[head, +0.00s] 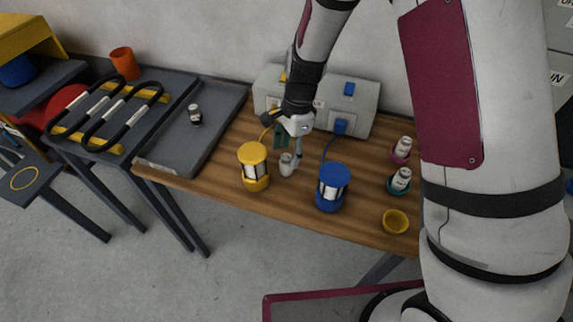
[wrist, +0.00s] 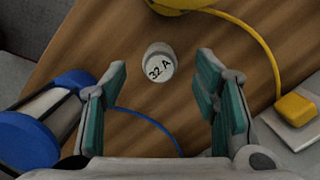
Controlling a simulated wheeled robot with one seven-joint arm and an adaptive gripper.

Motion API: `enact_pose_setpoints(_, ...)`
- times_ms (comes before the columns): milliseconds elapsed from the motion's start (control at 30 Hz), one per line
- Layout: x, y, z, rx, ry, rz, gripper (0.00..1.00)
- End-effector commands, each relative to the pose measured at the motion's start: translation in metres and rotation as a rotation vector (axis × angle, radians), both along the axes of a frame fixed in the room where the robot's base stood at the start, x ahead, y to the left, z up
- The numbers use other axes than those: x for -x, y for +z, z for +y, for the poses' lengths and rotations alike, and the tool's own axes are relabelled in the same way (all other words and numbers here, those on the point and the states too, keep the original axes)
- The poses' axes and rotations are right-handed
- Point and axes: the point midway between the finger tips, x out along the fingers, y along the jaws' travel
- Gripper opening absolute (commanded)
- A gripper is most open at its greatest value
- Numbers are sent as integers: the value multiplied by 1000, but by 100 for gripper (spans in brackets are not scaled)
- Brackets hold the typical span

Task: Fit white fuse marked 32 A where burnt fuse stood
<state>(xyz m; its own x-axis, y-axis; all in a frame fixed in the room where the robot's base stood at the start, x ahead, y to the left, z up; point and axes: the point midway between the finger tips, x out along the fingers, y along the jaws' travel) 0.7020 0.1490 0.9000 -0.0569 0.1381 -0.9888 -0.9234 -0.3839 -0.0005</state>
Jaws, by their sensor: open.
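A white fuse marked 32 A (wrist: 158,66) stands on the wooden table; in the head view the white fuse (head: 286,165) is between the yellow and blue lanterns. My gripper (wrist: 162,82) is open and empty, its teal-padded fingers spread either side of the fuse in the wrist view, apart from it. In the head view my gripper (head: 290,145) is just above and behind the fuse, partly hiding its top. A small black-and-white fuse (head: 195,115) stands on the grey tray (head: 165,158). Whether it is the burnt one, I cannot tell.
The yellow lantern (head: 254,168) and blue lantern (head: 332,188) stand close by, with cables to the grey box (head: 360,118). White fuses stand in a maroon cup (head: 401,158) and a teal cup (head: 398,188). A yellow cup (head: 396,222) looks empty.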

Motion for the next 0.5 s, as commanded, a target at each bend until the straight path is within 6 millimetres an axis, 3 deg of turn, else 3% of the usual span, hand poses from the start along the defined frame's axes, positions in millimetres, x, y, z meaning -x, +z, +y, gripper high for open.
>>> enact_pose_setpoints(233, 2, -36, 3, 0, -1, 3, 55)
enact_pose_setpoints(500, 2, -44, 4, 0, -1, 0, 55)
